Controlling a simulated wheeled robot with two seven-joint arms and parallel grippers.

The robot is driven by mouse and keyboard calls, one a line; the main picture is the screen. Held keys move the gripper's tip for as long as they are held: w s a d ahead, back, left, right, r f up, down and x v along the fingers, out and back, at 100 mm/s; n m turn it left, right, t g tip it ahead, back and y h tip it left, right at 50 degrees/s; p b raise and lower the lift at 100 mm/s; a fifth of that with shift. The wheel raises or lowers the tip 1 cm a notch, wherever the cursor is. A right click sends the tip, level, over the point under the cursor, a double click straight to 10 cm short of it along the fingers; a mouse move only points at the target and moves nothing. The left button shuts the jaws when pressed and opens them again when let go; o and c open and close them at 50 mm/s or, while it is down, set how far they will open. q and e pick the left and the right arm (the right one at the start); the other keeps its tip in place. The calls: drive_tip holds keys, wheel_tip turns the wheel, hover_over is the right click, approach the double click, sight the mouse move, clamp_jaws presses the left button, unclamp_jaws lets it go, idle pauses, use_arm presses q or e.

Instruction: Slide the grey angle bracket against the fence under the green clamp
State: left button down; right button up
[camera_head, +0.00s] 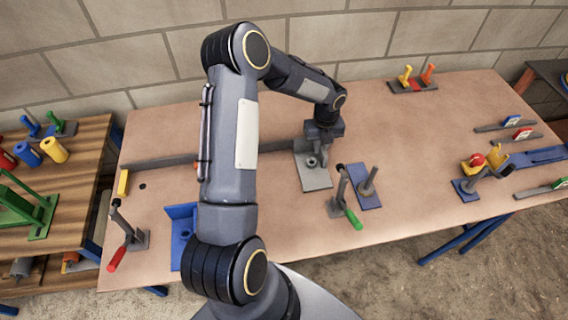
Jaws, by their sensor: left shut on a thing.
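The grey angle bracket (316,180) lies on the workbench, its flat plate towards me. My left gripper (323,146) points down at the bracket's back part and is shut on it; the fingertips are partly hidden. The fence (160,163) is a long dark grey bar running along the bench to the bracket's back left corner. I cannot tell whether the two touch. My left arm hides part of the fence. The green clamp (341,200), with a green handle (353,218), stands just right of the bracket's front corner. My right gripper is not in view.
A blue plate with a grey post (367,187) stands right of the green clamp. A red-handled clamp (127,237) and a blue bracket (181,227) are at the left. A small yellow block (123,183) sits at the left edge. The bench's back middle is clear.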

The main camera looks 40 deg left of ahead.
use_arm(q)
drive_tip(key=shift+w+d, duration=0.9)
drive_tip(key=shift+w, duration=0.25)
drive_tip(key=shift+w+a, duration=0.15)
drive_tip(key=shift+w+a, duration=0.5)
drive_tip(key=shift+a, duration=0.15)
drive_tip(key=c, duration=1.4)
unclamp_jaws()
drive_tip(key=shift+o, duration=0.2)
wheel_tip(320, 180, up, 8)
drive_tip(key=p, duration=0.5)
